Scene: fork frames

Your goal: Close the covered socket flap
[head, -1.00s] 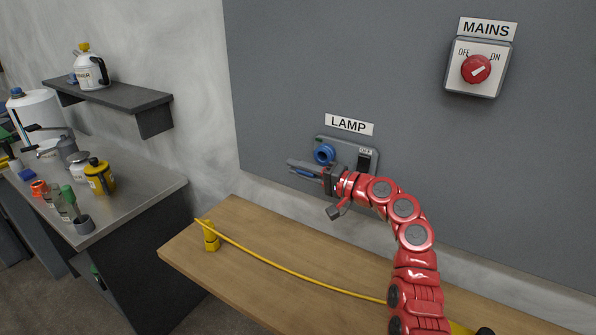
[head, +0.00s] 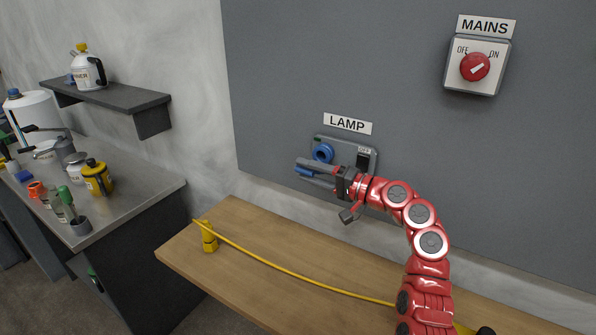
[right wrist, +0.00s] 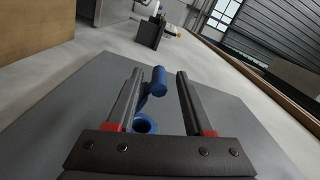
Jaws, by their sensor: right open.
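The covered socket (head: 322,153) has a blue ring and sits on a grey wall plate under the LAMP sign; its ring also shows in the right wrist view (right wrist: 145,124). Its blue flap (right wrist: 158,81) stands open, swung away from the ring. In the head view a bit of the flap (head: 304,172) shows between my fingers, below and left of the ring. My right gripper (head: 301,170) is open, and the right wrist view shows its fingers (right wrist: 160,71) on either side of the flap, with gaps on both sides. My left gripper is not in view.
A dark switch (head: 363,158) sits right of the socket on the same plate. The red MAINS knob (head: 475,67) is higher right. A cluttered counter stands left.

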